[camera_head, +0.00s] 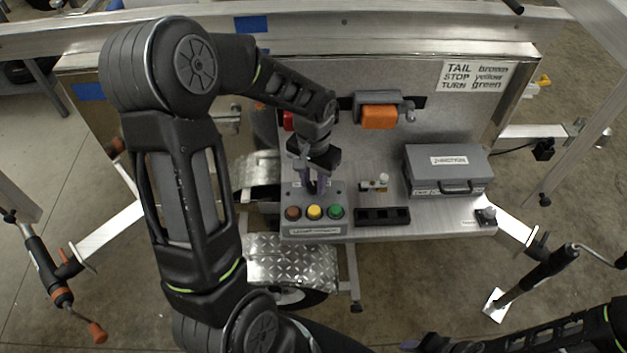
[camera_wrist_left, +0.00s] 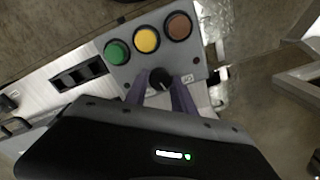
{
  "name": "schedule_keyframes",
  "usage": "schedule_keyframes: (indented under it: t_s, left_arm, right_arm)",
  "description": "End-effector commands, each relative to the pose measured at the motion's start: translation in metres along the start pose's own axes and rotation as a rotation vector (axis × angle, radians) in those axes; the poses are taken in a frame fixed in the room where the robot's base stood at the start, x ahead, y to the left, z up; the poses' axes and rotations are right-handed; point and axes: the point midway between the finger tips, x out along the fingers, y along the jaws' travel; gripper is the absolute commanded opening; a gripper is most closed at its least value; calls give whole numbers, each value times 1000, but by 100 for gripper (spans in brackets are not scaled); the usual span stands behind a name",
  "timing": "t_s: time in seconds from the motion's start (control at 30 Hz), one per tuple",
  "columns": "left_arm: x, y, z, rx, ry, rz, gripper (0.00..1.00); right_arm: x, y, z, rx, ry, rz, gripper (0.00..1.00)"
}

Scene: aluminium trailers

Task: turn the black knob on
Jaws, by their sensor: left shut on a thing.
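The black knob (camera_wrist_left: 160,79) sits on the grey control box (camera_head: 315,231), below its row of brown, yellow and green buttons in the left wrist view. My left gripper (camera_wrist_left: 161,86) is shut on the knob, with one purple finger on each side of it. In the head view my left gripper (camera_head: 317,188) reaches down to the back of the control box and hides the knob. The knob has a light pointer mark. My right arm shows at the lower right of the head view, and its fingertips are not clearly visible.
On the metal shelf, right of the box, are a black slotted tray (camera_head: 382,216) and a grey case (camera_head: 446,170). An orange-and-grey part (camera_head: 380,114) is on the panel behind. A diamond-plate fender (camera_head: 292,262) lies below the box.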

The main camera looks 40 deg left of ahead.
Motion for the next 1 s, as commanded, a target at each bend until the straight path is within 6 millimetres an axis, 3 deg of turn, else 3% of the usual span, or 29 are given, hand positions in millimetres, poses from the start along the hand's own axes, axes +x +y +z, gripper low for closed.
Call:
schedule_keyframes:
  t_s: [1.0]
  left_arm:
    - [-1, 0, -1, 893, 2, -1, 0]
  right_arm:
    - [-9, -4, 0, 0, -1, 0, 36]
